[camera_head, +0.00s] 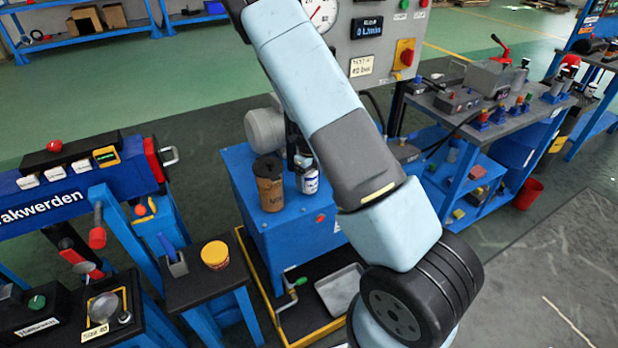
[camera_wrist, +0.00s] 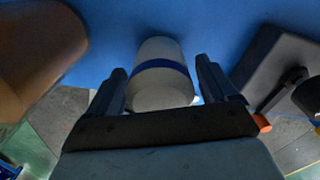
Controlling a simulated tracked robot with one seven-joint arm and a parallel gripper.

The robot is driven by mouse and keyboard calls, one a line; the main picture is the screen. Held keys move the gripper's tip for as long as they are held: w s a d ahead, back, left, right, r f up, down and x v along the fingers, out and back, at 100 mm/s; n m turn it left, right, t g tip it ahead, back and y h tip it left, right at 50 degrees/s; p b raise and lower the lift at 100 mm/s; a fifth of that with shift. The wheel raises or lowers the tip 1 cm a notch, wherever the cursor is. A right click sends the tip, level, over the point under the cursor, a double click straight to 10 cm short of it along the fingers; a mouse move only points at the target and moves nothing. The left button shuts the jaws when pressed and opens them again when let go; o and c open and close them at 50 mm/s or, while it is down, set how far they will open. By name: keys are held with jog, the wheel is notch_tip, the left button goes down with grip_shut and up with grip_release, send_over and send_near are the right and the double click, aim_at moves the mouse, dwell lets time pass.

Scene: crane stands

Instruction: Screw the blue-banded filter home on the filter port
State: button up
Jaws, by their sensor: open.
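The blue-banded filter (camera_wrist: 158,92), a pale cylinder with a dark blue band, stands between the fingers of my gripper (camera_wrist: 161,68) in the wrist view. The fingers are open, one on each side, with a narrow gap visible beside the filter. In the head view a white canister with dark markings (camera_head: 309,182), probably this filter, shows on top of the blue cabinet (camera_head: 305,235), partly behind my arm. My gripper is mostly hidden there. I cannot make out the filter port in either view.
A brown canister (camera_head: 270,190) stands close left of the filter; it looms at upper left in the wrist view (camera_wrist: 35,50). A dark grey block (camera_wrist: 268,65) is at right there. A gauge panel (camera_head: 375,50) rises behind the cabinet. A yellow-edged tray (camera_head: 255,285) lies below.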

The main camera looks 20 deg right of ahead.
jog(key=n, duration=3.1)
jog(key=shift+c, duration=0.2)
